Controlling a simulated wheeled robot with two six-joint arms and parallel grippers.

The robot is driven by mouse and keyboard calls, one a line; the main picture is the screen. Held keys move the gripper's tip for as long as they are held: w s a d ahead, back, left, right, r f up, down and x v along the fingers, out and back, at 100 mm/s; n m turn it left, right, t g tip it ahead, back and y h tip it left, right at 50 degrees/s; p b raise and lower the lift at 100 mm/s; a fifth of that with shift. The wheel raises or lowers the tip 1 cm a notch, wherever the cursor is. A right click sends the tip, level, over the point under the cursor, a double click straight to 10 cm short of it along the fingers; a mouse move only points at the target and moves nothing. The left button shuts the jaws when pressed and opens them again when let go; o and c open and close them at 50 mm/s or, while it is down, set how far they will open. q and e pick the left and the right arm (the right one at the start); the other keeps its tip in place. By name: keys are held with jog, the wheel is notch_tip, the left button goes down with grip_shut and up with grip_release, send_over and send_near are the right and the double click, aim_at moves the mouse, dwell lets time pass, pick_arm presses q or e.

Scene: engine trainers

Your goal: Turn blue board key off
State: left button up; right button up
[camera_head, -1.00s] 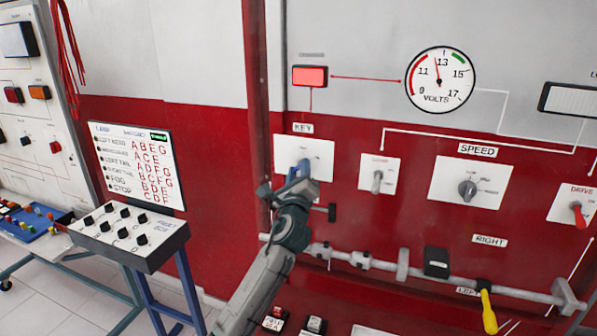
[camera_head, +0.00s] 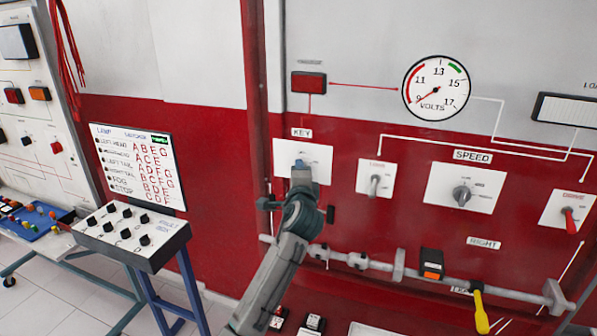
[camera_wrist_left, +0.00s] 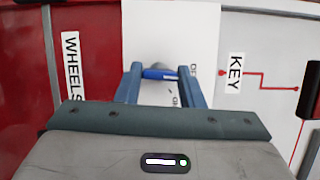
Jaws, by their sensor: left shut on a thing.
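The key (camera_wrist_left: 160,74) shows in the left wrist view as a blue bar across a grey stem on a white plate, beside the KEY label (camera_wrist_left: 235,73). My left gripper (camera_wrist_left: 161,78) is shut on it, one blue finger at each end of the bar. In the head view my left gripper (camera_head: 301,176) is in front of the white key plate (camera_head: 318,158) and hides most of the key. The red indicator lamp (camera_head: 309,82) above the plate looks dark. The voltmeter (camera_head: 436,88) needle points near 9. My right gripper is not in view.
Right of the key plate are a small switch (camera_head: 374,183), a speed knob (camera_head: 461,195) and a red drive lever (camera_head: 570,220). A grey rail (camera_head: 400,265) runs below. A fault box (camera_head: 132,234) stands at left.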

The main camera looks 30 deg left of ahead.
pick_arm(q)
jog(key=shift+n, duration=0.4)
jog(key=o, duration=1)
jog(key=shift+s, duration=0.1)
jog(key=b+v, duration=0.3)
jog(key=v, duration=0.7)
jog(key=shift+s+d+r, duration=0.1)
jog(key=shift+s+d, duration=0.15)
